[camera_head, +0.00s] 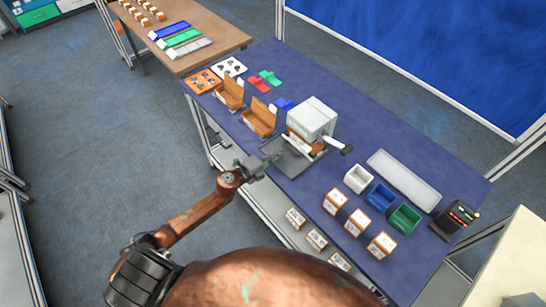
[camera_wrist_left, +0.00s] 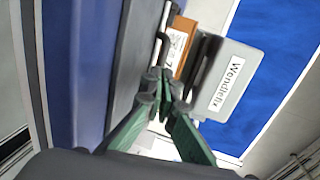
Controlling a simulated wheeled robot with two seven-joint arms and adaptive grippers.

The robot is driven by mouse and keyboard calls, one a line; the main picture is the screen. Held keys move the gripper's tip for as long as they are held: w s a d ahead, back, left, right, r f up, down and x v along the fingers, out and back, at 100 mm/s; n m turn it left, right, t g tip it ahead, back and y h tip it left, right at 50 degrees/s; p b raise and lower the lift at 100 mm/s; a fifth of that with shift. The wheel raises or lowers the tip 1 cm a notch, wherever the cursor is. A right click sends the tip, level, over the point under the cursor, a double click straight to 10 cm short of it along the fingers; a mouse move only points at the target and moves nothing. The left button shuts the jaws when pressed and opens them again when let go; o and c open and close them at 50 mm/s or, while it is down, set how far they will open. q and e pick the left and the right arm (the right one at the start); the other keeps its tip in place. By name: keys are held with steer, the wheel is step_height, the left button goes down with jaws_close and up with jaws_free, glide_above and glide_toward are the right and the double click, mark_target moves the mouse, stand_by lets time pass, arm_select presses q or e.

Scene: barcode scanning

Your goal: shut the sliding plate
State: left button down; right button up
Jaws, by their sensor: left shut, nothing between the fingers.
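The grey machine (camera_head: 313,118) stands on the blue table, with a dark grey sliding plate (camera_head: 287,162) out in front of it, toward the near table edge. My left gripper (camera_head: 270,161) is shut and empty at the plate's near left edge. In the left wrist view its green fingers (camera_wrist_left: 160,84) are close to the plate (camera_wrist_left: 133,55); I cannot tell whether they touch. My right gripper is not in view.
A black-tipped handle (camera_head: 346,149) sticks out right of the machine. White (camera_head: 358,179), blue (camera_head: 381,195) and green (camera_head: 404,218) bins stand to the right, with several small boxes in front. Open cardboard boxes (camera_head: 260,122) stand left of the machine.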

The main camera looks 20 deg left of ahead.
arm_select(q)
steer(key=v, duration=0.6)
steer(key=shift+s+d, duration=0.2)
steer(key=shift+v, duration=2.6)
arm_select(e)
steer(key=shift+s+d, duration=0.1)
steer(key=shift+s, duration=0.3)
arm_select(q)
steer(key=shift+w+a, duration=0.1)
steer(key=shift+a, duration=0.1)
